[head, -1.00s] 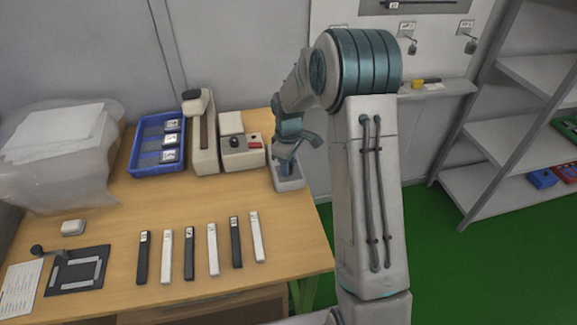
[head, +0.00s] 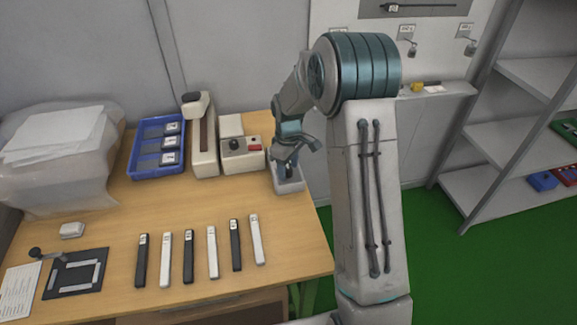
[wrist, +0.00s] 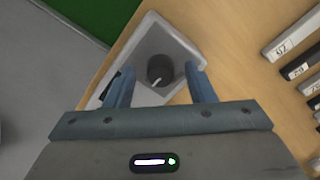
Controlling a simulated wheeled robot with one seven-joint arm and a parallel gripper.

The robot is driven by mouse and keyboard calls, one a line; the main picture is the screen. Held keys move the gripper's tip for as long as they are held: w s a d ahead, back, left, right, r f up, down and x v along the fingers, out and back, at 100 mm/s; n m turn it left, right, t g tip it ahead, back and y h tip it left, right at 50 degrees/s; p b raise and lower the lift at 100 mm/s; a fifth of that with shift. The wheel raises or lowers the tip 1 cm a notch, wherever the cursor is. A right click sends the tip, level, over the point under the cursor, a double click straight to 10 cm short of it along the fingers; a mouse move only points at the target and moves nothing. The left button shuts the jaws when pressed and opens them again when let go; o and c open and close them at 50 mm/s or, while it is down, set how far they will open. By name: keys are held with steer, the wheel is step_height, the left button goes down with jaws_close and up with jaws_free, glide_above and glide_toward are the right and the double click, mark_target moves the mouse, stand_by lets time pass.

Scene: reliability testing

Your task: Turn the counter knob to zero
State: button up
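A pale grey box (head: 290,186) stands at the table's right edge. In the wrist view, the same box (wrist: 150,32) carries a dark round knob (wrist: 161,69) with a white pointer line that points toward the lower left in that picture. My gripper (wrist: 160,78) is open above the box, with one blue finger on each side of the knob. I see no finger touching the knob. In the head view, my gripper (head: 288,168) is low over the box and hides the knob. Scale marks around the knob cannot be read.
A beige device (head: 242,163) with a black knob and red patch stands left of the box. Beyond it are a beige press (head: 204,150) and a blue tray (head: 135,158). Several black and white bars (head: 212,250) lie in front on the table (head: 110,220).

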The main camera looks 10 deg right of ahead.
mark_target(288, 168)
step_height(288, 168, up, 14)
stand_by(0.6)
steer(key=shift+f, duration=0.1)
steer(key=s+r+m+t, duration=0.2)
steer(key=s+m, duration=0.7)
steer(key=s, duration=1.8)
steer(key=shift+s+r+t, duration=0.35)
steer(key=shift+t, duration=0.05)
steer(key=shift+d, duration=0.1)
